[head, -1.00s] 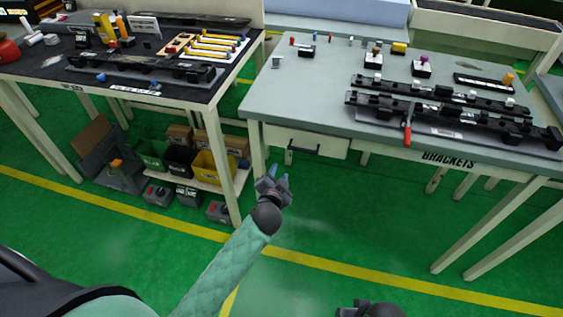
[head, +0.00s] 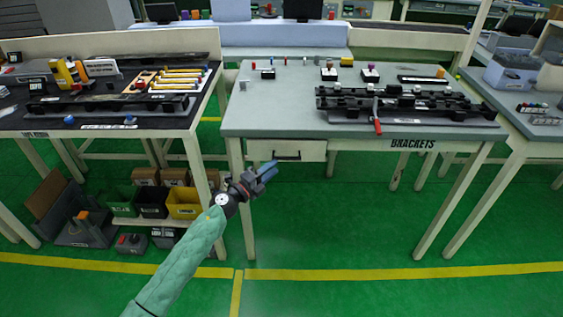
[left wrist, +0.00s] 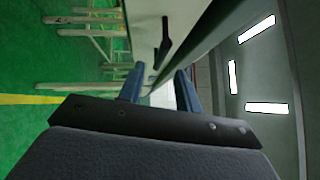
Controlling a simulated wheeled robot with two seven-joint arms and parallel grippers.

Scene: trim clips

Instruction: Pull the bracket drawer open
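The bracket drawer (head: 314,151) is a pale box front under the left end of the table marked BRACKETS (head: 262,118). It looks shut. Its dark bar handle (head: 287,156) runs across the front, and the handle also shows ahead of the fingers in the left wrist view (left wrist: 163,42). My left gripper (head: 268,172) is just below and left of the handle in the head view. Its two blue fingers stand apart in the left wrist view (left wrist: 160,80), with nothing gripped between them. My right gripper is out of view.
Black trim strips (head: 400,103) and small clips lie on the table top. A dark-topped table (head: 60,125) stands to the left, with bins (head: 185,203) on a low shelf under it. Green floor in front of the drawer is clear.

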